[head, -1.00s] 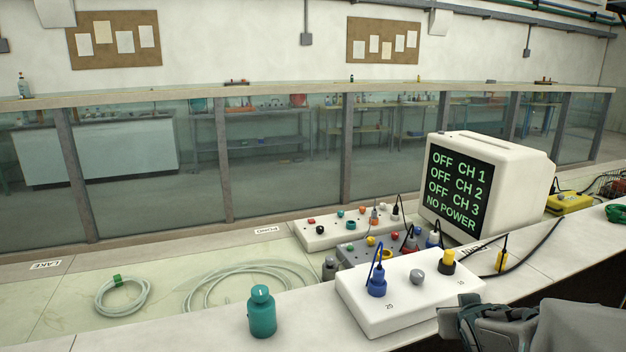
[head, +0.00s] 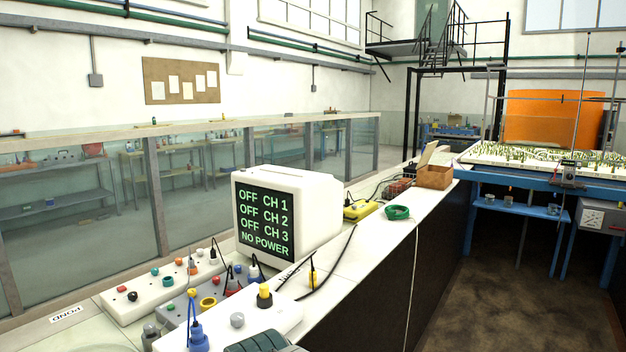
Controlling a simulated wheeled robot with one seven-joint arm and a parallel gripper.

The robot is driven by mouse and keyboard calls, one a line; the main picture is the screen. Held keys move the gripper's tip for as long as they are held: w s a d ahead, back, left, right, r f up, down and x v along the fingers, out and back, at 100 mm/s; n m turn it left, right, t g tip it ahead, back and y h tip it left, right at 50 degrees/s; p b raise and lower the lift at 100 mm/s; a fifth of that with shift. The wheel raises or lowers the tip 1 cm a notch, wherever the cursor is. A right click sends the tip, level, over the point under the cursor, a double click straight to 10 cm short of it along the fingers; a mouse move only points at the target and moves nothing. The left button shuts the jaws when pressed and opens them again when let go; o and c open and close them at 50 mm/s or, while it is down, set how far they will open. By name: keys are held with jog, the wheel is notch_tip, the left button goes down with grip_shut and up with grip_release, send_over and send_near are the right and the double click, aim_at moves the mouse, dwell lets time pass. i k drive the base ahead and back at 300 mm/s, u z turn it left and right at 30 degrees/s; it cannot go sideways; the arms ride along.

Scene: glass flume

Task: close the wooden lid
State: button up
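A small wooden box (head: 434,178) stands at the far end of the white bench top in the head view. Its wooden lid (head: 428,154) appears raised and tilted up at the box's left side, so the box looks open. What is inside the box is hidden. A dark ribbed part of my gripper (head: 256,343) shows at the bottom edge, in front of the near white socket box. It is far from the wooden box. Its fingertips cannot be made out.
The brown floor (head: 490,285) to the right is clear.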

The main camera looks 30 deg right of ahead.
aim_at(425, 153)
jog(key=z, duration=2.15)
jog(key=i, duration=1.8)
jog(key=z, duration=0.45)
jog(key=i, duration=1.6)
jog(key=u, duration=0.2)
jog(key=i, duration=1.55)
jog(key=u, duration=0.7)
jog(key=i, duration=1.25)
jog(key=u, duration=0.3)
